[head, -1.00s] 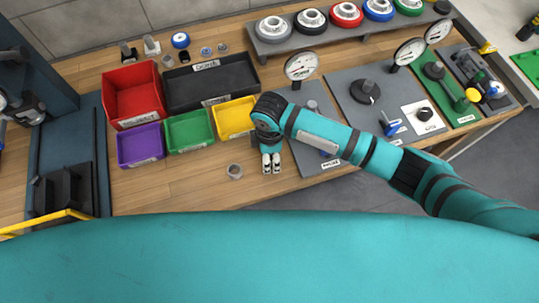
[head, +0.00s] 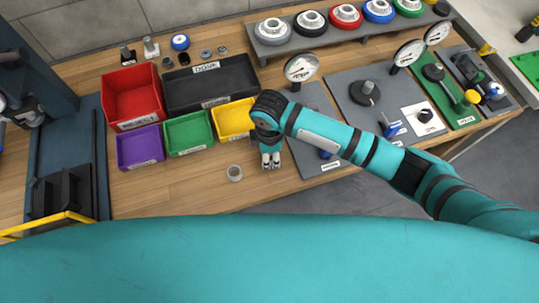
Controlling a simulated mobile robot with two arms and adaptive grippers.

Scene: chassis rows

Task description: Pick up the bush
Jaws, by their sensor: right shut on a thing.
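My right gripper (head: 270,163) points down over the wooden bench, in front of the yellow bin. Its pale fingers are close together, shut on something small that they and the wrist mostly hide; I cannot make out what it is. A grey, hollow ring-shaped part (head: 234,172), which looks like a bush, stands on the bench a little left of the fingers and apart from them. More small rings (head: 205,53) lie at the back of the bench. My left gripper is not in view.
Purple (head: 140,166), green (head: 190,150) and yellow (head: 235,136) bins stand left of my right arm, with red (head: 132,124) and black (head: 212,103) bins behind. Grey plates with dial gauges (head: 301,67) lie to the right. Bare bench lies in front of the bins.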

